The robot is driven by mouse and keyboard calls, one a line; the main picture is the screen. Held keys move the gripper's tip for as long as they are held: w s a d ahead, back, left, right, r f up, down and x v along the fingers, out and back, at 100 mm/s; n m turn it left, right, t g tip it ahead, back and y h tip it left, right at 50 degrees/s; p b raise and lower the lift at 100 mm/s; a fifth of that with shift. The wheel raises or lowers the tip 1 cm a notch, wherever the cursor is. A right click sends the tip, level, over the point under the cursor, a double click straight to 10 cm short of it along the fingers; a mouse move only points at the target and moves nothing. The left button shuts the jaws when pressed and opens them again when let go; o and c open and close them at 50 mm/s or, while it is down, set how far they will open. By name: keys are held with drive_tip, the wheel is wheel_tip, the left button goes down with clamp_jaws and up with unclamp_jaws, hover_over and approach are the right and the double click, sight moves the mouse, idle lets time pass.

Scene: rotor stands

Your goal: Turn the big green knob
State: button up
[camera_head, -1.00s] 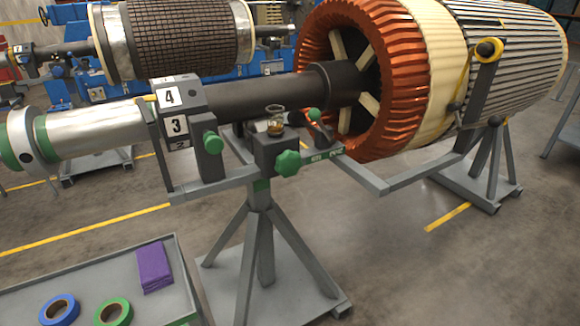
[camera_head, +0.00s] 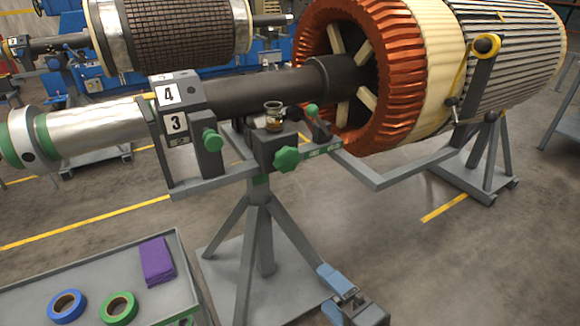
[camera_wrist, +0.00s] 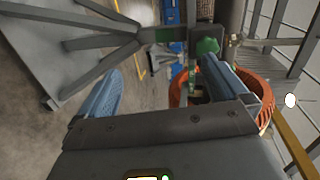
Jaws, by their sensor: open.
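The big green knob (camera_head: 287,159) is star-shaped and sits on the front of a dark block on the grey rotor stand (camera_head: 258,225). In the wrist view the green knob (camera_wrist: 207,46) appears close to the tip of the right finger, with a gap I cannot judge. My gripper (camera_head: 338,278) is at the bottom of the head view, below and to the right of the knob. Its two blue fingers are spread apart, and in the wrist view my gripper (camera_wrist: 162,64) has nothing between them.
A smaller green knob (camera_head: 212,139) and a green-tipped lever (camera_head: 312,110) flank the big knob. A grey tray (camera_head: 100,275) holds tape rolls and a purple cloth. An orange-ended rotor (camera_head: 395,75) fills the upper right.

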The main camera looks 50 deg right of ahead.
drive_tip(key=w+d+r+m, duration=0.2)
drive_tip(key=w+d+m, duration=0.55)
drive_tip(key=w, duration=0.25)
drive_tip(key=m+t+h+p, duration=0.1)
drive_tip(key=m+t+p, duration=0.1)
drive_tip(key=m, duration=0.8)
approach(290, 164)
drive_tip(key=w, duration=0.2)
drive_tip(key=shift+n, duration=0.25)
drive_tip(key=shift+d+x, duration=0.2)
drive_tip(key=shift+x, duration=3.8)
drive_tip(key=shift+r, duration=0.1)
drive_tip(key=shift+c, duration=0.5)
drive_tip(key=c, duration=0.9)
drive_tip(key=shift+o, duration=0.2)
drive_tip(key=shift+n, duration=0.4)
